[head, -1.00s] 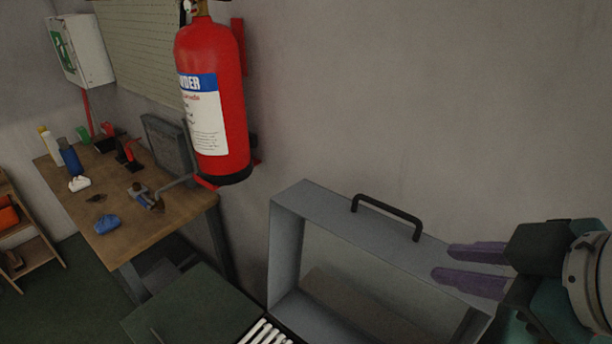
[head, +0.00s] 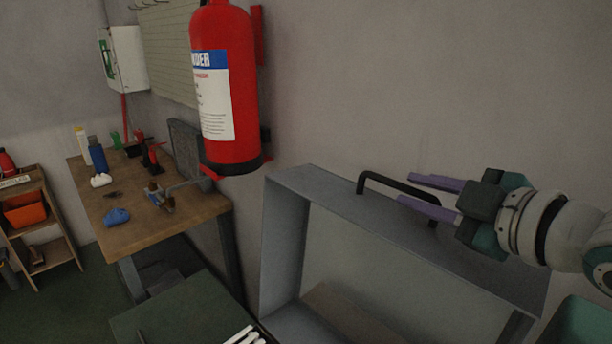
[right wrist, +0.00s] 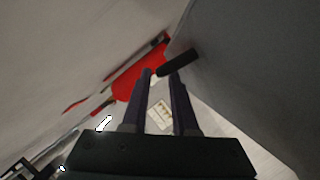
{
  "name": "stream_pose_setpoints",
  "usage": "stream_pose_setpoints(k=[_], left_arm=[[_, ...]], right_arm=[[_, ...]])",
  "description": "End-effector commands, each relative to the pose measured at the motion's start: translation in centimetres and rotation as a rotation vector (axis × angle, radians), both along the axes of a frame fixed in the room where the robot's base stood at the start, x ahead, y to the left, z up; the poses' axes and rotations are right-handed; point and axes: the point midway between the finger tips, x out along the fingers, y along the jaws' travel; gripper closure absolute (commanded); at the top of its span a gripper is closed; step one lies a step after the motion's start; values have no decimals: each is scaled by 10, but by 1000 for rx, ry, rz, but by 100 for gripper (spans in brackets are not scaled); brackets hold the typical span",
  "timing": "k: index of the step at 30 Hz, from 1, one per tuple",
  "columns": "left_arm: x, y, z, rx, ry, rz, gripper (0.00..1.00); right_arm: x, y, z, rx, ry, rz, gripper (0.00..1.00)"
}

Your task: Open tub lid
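The grey tub lid (head: 300,182) looks like a hollow, box-like shell, standing with its open side towards the camera. A black bar handle (head: 375,177) sits on its top edge. My right gripper (head: 405,187) comes in from the right with two purple fingers parted. In the head view, the handle bar runs between the fingertips. In the right wrist view, the fingers (right wrist: 160,78) are also apart, and the dark handle (right wrist: 180,62) is at or just beyond their tips; contact is unclear. My left gripper is not in view.
A red fire extinguisher (head: 228,90) hangs on the wall left of the lid. A wooden workbench (head: 135,228) with tools stands at the left. White strips (head: 243,335) lie at the bottom beside a dark green surface (head: 175,312). The wall is close behind the lid.

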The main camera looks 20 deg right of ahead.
Motion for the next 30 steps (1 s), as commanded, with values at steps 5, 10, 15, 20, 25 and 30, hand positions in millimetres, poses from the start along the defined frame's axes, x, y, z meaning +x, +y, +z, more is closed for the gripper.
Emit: stream_pose_setpoints(k=[5, 10, 15, 20, 25, 30], left_arm=[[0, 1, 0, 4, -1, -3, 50], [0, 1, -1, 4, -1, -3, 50], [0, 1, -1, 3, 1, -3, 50], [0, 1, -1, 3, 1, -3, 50], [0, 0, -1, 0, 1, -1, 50], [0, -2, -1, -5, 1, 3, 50]], right_arm=[[24, 2, -6, 2, -1, 0, 73], [34, 3, -9, 0, -1, 1, 73], [35, 3, -10, 0, 1, 1, 73], [35, 3, -10, 0, 1, 1, 75], [35, 3, -10, 1, 1, 0, 94], [35, 3, -10, 1, 1, 0, 100]])
